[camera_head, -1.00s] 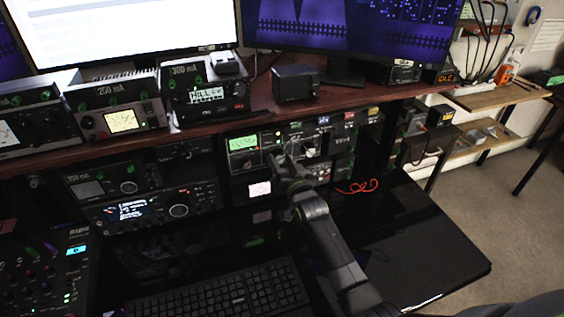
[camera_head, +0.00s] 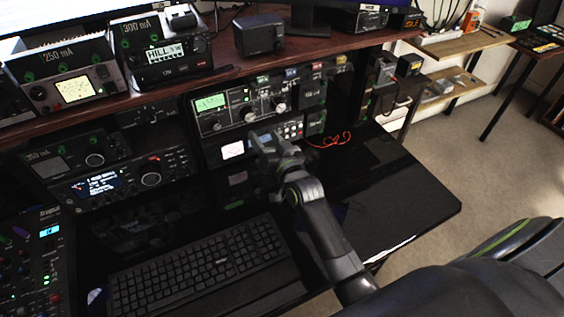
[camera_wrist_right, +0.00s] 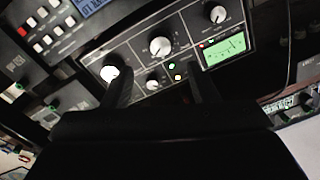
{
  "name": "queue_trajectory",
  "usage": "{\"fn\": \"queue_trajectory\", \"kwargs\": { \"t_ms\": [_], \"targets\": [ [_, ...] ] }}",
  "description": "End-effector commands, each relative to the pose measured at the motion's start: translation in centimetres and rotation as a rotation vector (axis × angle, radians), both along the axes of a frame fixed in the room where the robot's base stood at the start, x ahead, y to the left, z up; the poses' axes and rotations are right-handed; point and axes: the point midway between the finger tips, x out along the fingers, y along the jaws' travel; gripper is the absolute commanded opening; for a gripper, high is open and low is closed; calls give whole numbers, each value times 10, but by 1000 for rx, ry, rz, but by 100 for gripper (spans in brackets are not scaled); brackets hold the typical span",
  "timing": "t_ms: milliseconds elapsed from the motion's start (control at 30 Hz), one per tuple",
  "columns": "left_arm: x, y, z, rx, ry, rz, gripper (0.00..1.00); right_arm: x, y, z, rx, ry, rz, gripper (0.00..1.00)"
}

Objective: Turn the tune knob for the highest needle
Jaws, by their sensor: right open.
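The radio tuner (camera_head: 232,112) sits on the rack under the shelf. Its lit green needle meter (camera_head: 210,102) is at its left end, with silver knobs (camera_head: 248,114) and (camera_head: 278,104) to the right. My right gripper (camera_head: 268,143) is just below these knobs, in front of the lower unit. In the right wrist view the panel looks turned over, with the meter (camera_wrist_right: 224,50) on the right. The open, empty fingers (camera_wrist_right: 163,78) reach toward a large knob (camera_wrist_right: 160,46) and a bright knob (camera_wrist_right: 109,73). Contact is not visible. Knob labels are unreadable. My left gripper is out of view.
A keyboard (camera_head: 200,265) lies on the black desk below. A red cable (camera_head: 330,140) lies right of the gripper. The wooden shelf (camera_head: 180,91) with meter boxes overhangs the rack. Bare desk (camera_head: 405,200) is free at the right.

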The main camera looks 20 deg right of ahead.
Motion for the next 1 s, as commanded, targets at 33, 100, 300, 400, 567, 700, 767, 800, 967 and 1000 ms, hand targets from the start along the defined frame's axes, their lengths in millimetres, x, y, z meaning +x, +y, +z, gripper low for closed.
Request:
{"fn": "queue_trajectory", "kwargs": {
  "t_ms": [33,100,300,400,567,700,767,800,967,1000],
  "targets": [
    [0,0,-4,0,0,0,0,-10,-1,-3,2,1,-1,54],
    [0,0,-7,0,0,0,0,-23,-2,-3,3,1,-1,54],
    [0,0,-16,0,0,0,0,-58,-5,-3,1,0,-1,54],
    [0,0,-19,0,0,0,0,-71,-5,-4,2,1,0,54],
    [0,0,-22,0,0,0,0,-84,-6,-2,2,-1,0,54],
    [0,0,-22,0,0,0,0,-87,-6,-1,0,0,0,54],
    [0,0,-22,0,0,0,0,-88,-6,-1,0,0,0,54],
    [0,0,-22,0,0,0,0,-88,-7,-1,0,0,0,54],
    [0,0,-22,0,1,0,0,-87,-6,-1,0,0,0,54],
    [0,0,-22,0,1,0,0,-87,-6,-1,0,0,0,54]
  ]
}}
